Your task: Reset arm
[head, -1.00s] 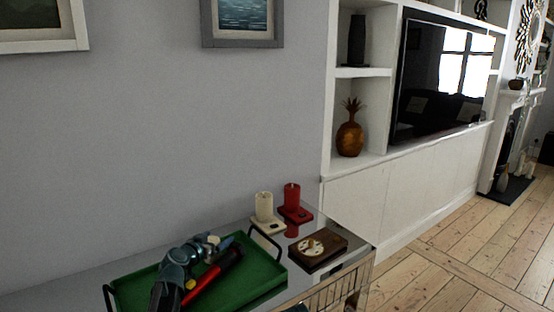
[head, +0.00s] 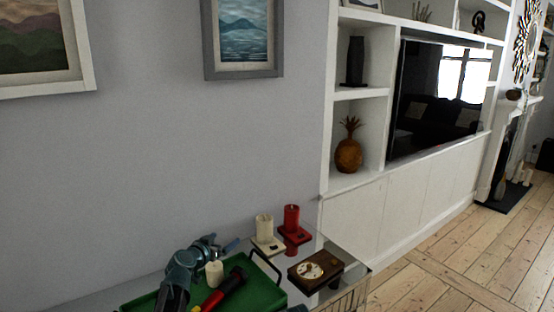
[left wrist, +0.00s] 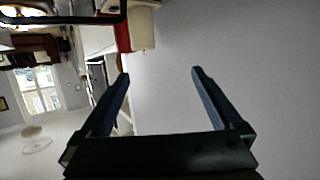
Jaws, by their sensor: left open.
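My left gripper (head: 232,245) is over the green tray (head: 268,290) at the bottom of the head view, its fingers pointing up and right. In the left wrist view the gripper (left wrist: 160,72) has its two fingers wide apart with nothing between them, facing the grey wall. A short cream candle (head: 214,273) shows beside the gripper in the head view. A black and red tool (head: 226,289) lies in the tray. My right gripper cannot be made out.
A cream candle (head: 264,230) and a red candle (head: 291,219) stand on small bases behind the tray. A brown box with a round dial (head: 314,268) sits to the right. White shelving with a television (head: 437,98) lines the wall. Floorboards at right are clear.

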